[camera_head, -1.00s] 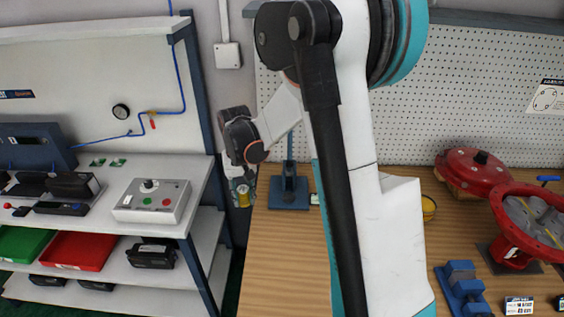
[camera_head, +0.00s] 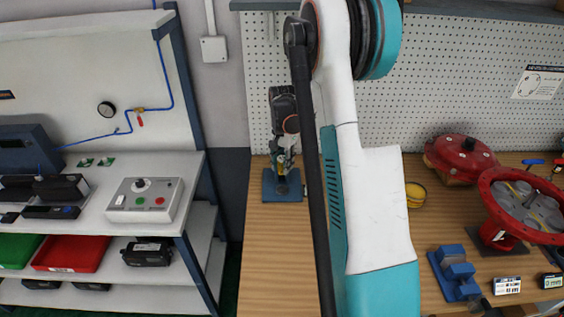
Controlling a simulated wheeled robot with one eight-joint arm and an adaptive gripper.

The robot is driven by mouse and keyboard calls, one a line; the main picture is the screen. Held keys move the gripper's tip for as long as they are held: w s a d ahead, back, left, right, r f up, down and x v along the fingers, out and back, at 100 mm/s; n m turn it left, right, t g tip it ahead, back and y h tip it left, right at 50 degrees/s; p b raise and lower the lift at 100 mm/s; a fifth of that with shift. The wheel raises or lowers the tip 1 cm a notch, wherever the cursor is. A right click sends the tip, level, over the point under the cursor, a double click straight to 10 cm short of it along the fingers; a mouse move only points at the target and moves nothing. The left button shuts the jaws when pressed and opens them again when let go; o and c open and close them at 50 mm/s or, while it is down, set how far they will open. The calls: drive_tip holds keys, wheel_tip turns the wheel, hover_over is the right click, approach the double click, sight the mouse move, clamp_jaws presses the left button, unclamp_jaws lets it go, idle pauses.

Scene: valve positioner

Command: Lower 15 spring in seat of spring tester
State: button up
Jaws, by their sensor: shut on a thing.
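The spring tester shows as a blue square base plate (camera_head: 268,193) with a dark seat (camera_head: 282,187) on it, at the far left end of the wooden bench. My gripper (camera_head: 284,158) points down right above the tester, in line with the seat. It is shut on a small piece, taken as the spring, which is mostly hidden by the fingers. Yellow and pale patches show between the fingers. I cannot tell whether the piece touches the seat. The tester's upright is largely hidden behind my gripper and wrist.
The bench top (camera_head: 275,260) in front of the tester is clear. My arm hides the bench's middle. A grey shelf unit (camera_head: 180,215) stands left.

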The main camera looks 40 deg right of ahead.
drive_tip(key=shift+f+b, duration=1.45)
drive_tip(key=shift+f, duration=1.55)
drive_tip(key=shift+f+b, duration=1.45)
drive_tip(key=shift+f, duration=0.25)
drive_tip(key=o, duration=1.2)
drive_tip(key=shift+r, duration=0.1)
drive_tip(key=shift+w+r, duration=0.1)
